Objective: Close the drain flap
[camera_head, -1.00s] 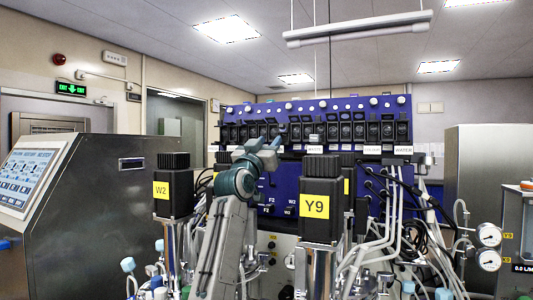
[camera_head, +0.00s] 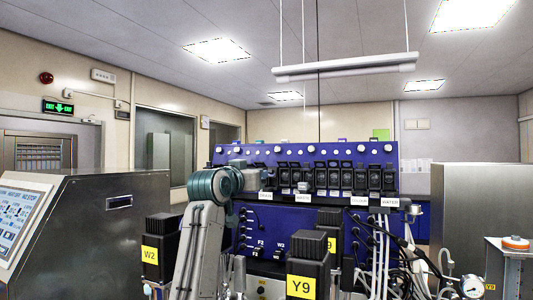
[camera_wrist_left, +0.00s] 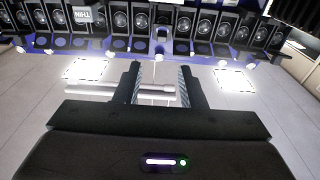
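In the head view, a row of black pump units with dark flaps runs along the blue panel (camera_head: 310,155). A small white label that seems to read DRAIN (camera_head: 265,196) sits under one unit (camera_head: 267,179), just right of my left arm's teal joint. I cannot tell whether that unit's flap is up or down. My left gripper is hidden behind its wrist in the head view. In the left wrist view, its fingers (camera_wrist_left: 160,82) are apart with nothing held, below the pump row (camera_wrist_left: 160,20) in the picture. My right gripper is not in view.
Black motor blocks labelled W2 (camera_head: 160,240) and Y9 (camera_head: 309,268) stand in front of the panel. Tubes hang at its right. A steel console (camera_head: 90,230) stands left, a steel cabinet (camera_head: 480,210) right. A lamp (camera_head: 345,67) hangs overhead.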

